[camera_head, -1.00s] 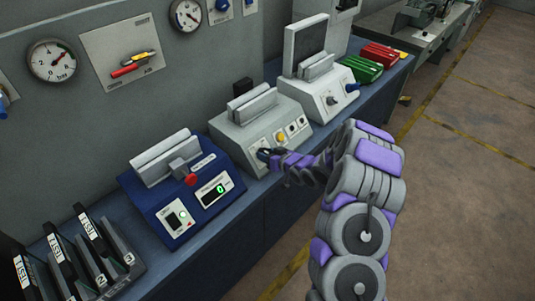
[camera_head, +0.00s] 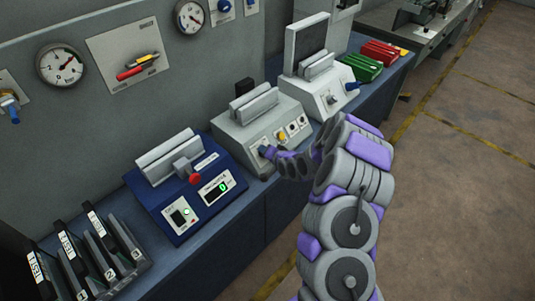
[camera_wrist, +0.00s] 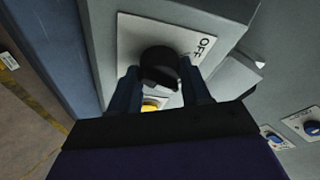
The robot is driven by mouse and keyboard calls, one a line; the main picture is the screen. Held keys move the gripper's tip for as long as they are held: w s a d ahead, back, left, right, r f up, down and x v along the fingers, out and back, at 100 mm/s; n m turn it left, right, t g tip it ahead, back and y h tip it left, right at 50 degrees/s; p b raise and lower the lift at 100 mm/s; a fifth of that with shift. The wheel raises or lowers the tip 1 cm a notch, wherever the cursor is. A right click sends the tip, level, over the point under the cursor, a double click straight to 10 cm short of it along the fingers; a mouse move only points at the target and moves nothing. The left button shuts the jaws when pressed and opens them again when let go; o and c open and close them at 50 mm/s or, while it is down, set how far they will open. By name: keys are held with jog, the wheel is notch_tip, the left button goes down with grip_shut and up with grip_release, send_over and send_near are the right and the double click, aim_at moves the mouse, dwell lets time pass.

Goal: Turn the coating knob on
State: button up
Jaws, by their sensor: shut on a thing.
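The coating knob (camera_wrist: 158,62) is a round black knob on a white plate of a grey machine. An "OFF" label (camera_wrist: 205,46) is printed beside it. My gripper (camera_wrist: 162,85) is shut on the knob, with one dark finger on each side. In the head view my gripper (camera_head: 267,152) is at the front left of the grey-white machine (camera_head: 240,131) and covers the knob there. Which way the knob points is not clear.
A blue machine (camera_head: 170,212) with a red knob (camera_head: 195,178) and green display stands to the left. A yellow button (camera_head: 281,136) is close right of my gripper. A white machine (camera_head: 318,87) with a screen stands further right. The floor (camera_head: 450,190) is clear.

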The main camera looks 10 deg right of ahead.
jog(key=shift+m+g+b, duration=0.3)
jog(key=shift+m+b, duration=0.8)
jog(key=shift+m, duration=0.6)
jog(key=shift+h, duration=0.3)
jog(key=o, duration=1)
jog(key=shift+w+d, duration=0.1)
jog(key=shift+o, duration=0.2)
jog(key=p+v, duration=0.2)
jog(key=v, duration=1.5)
jog(key=shift+d+r, duration=0.15)
jog(key=shift+r, duration=0.05)
